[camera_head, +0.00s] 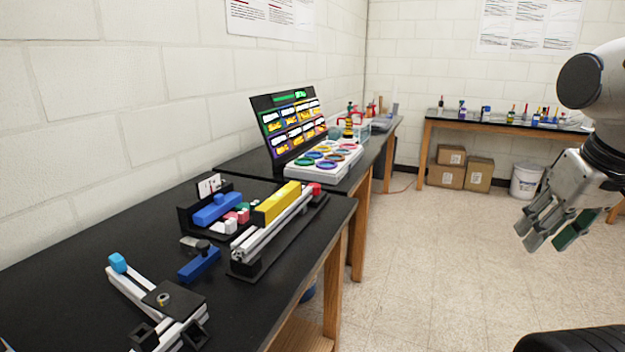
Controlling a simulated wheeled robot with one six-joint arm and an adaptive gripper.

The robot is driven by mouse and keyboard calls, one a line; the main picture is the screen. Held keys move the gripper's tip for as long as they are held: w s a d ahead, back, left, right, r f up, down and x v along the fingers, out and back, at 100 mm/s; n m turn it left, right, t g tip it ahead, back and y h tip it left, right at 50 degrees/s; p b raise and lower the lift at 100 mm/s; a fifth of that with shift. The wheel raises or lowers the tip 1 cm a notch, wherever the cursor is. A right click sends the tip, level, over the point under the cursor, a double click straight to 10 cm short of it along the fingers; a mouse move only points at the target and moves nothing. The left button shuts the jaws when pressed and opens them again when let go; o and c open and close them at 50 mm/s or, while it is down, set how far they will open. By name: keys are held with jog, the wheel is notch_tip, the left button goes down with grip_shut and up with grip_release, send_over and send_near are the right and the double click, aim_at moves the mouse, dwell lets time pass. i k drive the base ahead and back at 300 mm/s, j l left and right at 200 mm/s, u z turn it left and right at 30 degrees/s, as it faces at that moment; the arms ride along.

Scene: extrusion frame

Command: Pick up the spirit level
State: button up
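A yellow bar (278,203), which looks like the spirit level, lies lengthwise on a silver extrusion (270,228) on the near black table (80,255). The extrusion rests in a black holder beside the blue and coloured parts. My gripper (549,231) hangs in the air at the right, over the floor and well away from the table and the yellow bar. Its fingers are spread apart, with nothing visible between them. One fingertip shows a dark green pad.
A blue block (199,265) and an extrusion assembly with a blue cap (118,262) lie at the table's near left. A black tray with a blue piece (217,209) sits left of the yellow bar. A screen (290,125) stands behind. The floor (440,260) is clear.

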aim_at(264, 213)
jog(key=i+l+u, duration=0.2)
jog(key=i+l, duration=0.15)
jog(key=i+l+u, duration=0.45)
jog(key=i+l, duration=0.2)
jog(key=l, duration=0.25)
jog(key=u, duration=0.95)
